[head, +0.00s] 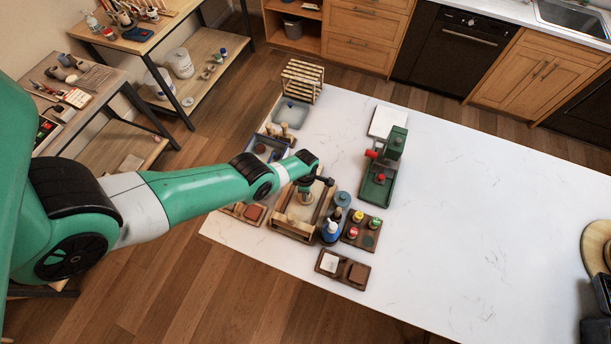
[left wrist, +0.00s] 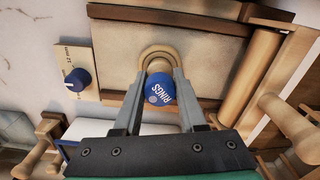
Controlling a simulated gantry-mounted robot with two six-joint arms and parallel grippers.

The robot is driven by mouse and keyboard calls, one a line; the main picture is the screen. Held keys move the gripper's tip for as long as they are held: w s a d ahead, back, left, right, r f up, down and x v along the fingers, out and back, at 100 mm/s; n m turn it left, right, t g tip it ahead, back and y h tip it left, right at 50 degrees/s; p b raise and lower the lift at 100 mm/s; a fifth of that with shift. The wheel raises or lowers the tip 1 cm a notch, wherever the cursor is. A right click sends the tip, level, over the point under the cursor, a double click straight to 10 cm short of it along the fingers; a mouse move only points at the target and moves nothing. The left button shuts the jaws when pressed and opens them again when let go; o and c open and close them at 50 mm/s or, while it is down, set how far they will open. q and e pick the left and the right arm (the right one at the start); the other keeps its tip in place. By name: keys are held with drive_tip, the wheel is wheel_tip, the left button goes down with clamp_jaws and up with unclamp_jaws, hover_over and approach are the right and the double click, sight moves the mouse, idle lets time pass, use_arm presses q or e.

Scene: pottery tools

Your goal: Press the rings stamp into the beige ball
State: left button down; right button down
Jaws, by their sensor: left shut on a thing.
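The rings stamp (left wrist: 160,90) has a blue round top lettered "RINGS". In the left wrist view my left gripper (left wrist: 157,82) is shut on it, one finger on each side. A rounded tan rim (left wrist: 157,50) shows just beyond the stamp, over the pale board (left wrist: 120,45). It may be the beige ball, but the stamp and fingers cover most of it. I cannot tell whether stamp and clay touch. In the head view my left gripper (head: 307,184) points down over the wooden tray (head: 294,233). My right gripper is not in view.
A blue bottle (head: 330,232) and a holder with coloured round tops (head: 357,233) stand right of the tray. A green press (head: 379,180) stands farther back. A small two-part tray (head: 342,268) lies nearer the front edge. The white table (head: 480,210) is clear to the right.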

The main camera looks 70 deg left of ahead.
use_arm(q)
drive_tip(key=shift+f+b, duration=0.4)
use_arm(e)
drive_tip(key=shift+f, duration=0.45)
use_arm(q)
drive_tip(key=shift+r, duration=0.15)
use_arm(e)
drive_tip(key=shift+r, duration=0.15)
